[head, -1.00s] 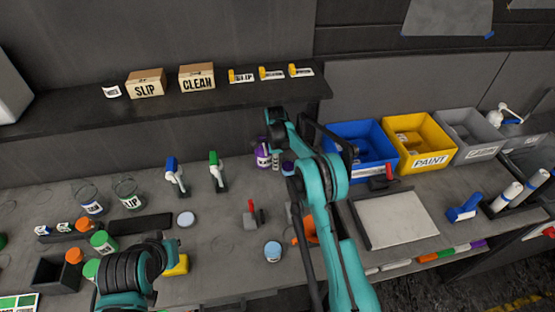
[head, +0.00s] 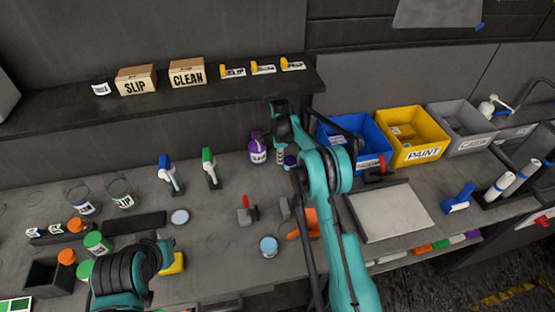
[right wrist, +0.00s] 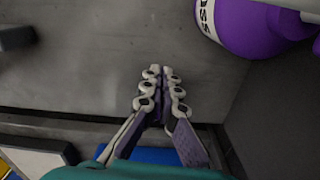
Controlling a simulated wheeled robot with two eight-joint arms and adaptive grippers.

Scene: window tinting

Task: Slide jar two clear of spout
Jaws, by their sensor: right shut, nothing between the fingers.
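Two clear jars stand at the left of the bench, one labelled SLIP (head: 121,197) and one with a blue band (head: 83,204). I cannot tell which is jar two. No spout can be picked out for certain. My right gripper (head: 281,157) points down near the back of the bench, just right of a purple bottle (head: 257,152). In the right wrist view its fingers (right wrist: 162,78) are together and empty, and the purple bottle (right wrist: 240,28) is apart from them at upper right. My left arm is at lower left; its fingers do not show.
A blue bin (head: 368,160), yellow bin (head: 420,156) and grey bin (head: 470,144) stand at right behind a white panel (head: 390,212). A shelf (head: 215,97) overhangs the back. Green and blue-topped spray bottles stand left of centre.

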